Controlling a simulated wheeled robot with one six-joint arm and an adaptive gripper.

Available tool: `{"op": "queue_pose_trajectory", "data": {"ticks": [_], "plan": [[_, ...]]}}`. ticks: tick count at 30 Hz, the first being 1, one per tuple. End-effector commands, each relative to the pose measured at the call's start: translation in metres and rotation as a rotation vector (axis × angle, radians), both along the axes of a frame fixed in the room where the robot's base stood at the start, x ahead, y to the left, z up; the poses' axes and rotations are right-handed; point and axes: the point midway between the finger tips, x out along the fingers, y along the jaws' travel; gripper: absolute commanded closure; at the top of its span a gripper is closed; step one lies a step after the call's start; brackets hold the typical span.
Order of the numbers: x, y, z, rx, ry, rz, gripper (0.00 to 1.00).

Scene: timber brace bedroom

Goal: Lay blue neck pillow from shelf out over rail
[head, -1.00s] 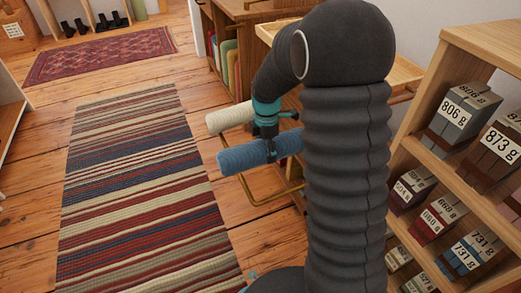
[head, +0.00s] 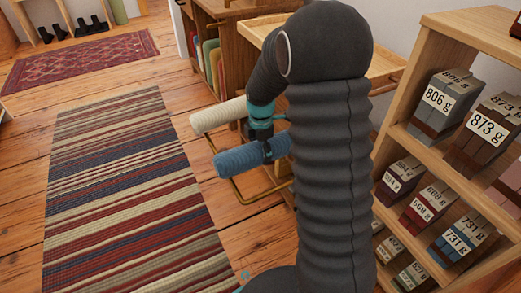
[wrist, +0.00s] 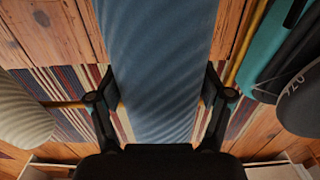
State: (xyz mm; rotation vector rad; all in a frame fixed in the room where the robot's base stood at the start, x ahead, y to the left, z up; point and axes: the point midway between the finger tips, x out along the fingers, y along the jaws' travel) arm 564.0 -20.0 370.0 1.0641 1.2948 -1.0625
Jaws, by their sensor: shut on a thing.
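The blue neck pillow (head: 238,160) is a ribbed roll, held level in my gripper (head: 264,140). In the wrist view the pillow (wrist: 165,60) runs between the two fingers (wrist: 160,95), which are closed against its sides. A thin brass rail (head: 262,197) shows below the pillow in the head view. In the wrist view a brass bar (wrist: 62,104) shows beyond the pillow, which hides part of it. I cannot tell whether the pillow touches it. A cream roll (head: 218,114) lies beside the pillow, apart from it.
A wooden shelf unit (head: 440,160) with several weight-labelled blocks stands close on the right. A wooden cabinet (head: 230,38) and tray-like top (head: 262,35) are behind my arm. A striped rug (head: 125,190) covers open floor on the left.

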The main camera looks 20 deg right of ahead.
Motion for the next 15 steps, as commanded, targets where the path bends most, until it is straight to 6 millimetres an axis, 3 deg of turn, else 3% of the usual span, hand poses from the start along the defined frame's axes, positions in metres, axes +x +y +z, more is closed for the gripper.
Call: {"op": "queue_pose_trajectory", "data": {"ticks": [4,5,7,15], "plan": [[0.0002,-0.0001,0.0005,0.0,-0.001,0.0,0.56],[0.0002,0.0,0.0005,0.0,-0.001,0.0,0.14],[0.0002,0.0,0.0005,0.0,-0.001,0.0,0.0],[-0.0002,0.0001,-0.0002,0.0,0.001,0.0,0.0]]}}
